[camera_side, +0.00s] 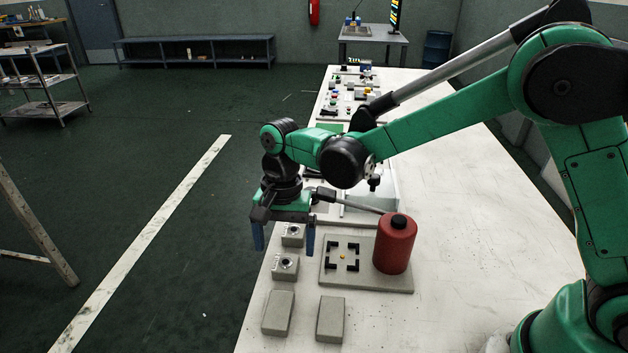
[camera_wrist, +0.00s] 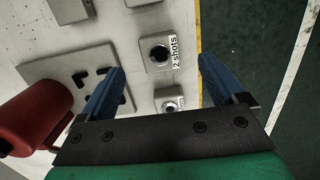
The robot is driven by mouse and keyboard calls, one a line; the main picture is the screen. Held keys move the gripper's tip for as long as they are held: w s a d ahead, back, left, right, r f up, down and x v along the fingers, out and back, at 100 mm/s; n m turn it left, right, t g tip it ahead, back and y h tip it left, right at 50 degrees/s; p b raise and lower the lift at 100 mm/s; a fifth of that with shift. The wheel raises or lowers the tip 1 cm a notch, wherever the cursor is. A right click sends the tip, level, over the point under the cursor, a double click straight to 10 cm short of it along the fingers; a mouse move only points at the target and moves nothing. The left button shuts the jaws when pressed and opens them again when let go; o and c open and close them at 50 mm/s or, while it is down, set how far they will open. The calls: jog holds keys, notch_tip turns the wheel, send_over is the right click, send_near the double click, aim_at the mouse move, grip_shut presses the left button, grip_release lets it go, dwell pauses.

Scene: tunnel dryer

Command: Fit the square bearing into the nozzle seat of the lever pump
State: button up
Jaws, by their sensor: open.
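The lever pump has a red tank (camera_side: 394,246) with a black cap, and a grey lever reaching left. Its nozzle seat (camera_side: 343,257), four black corner brackets around a yellow centre, is empty; it also shows in the wrist view (camera_wrist: 95,80). My gripper (camera_side: 283,244) is open and empty above the bearings, its blue fingers (camera_wrist: 162,68) apart.
Two plain grey blocks (camera_side: 278,313) (camera_side: 330,319) stand at the table's front. The pump's base plate (camera_side: 386,282) lies right of the bearings. Several small coloured items (camera_side: 350,95) are at the far end. The table's right side is clear.

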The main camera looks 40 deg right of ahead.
aim_at(286, 263)
jog(key=shift+s+a+f, duration=0.1)
jog(key=shift+f, duration=0.85)
jog(key=shift+s+a+f, duration=0.1)
jog(key=shift+f, duration=0.8)
jog(key=shift+d, duration=0.1)
jog(key=shift+c, duration=0.2)
grip_shut()
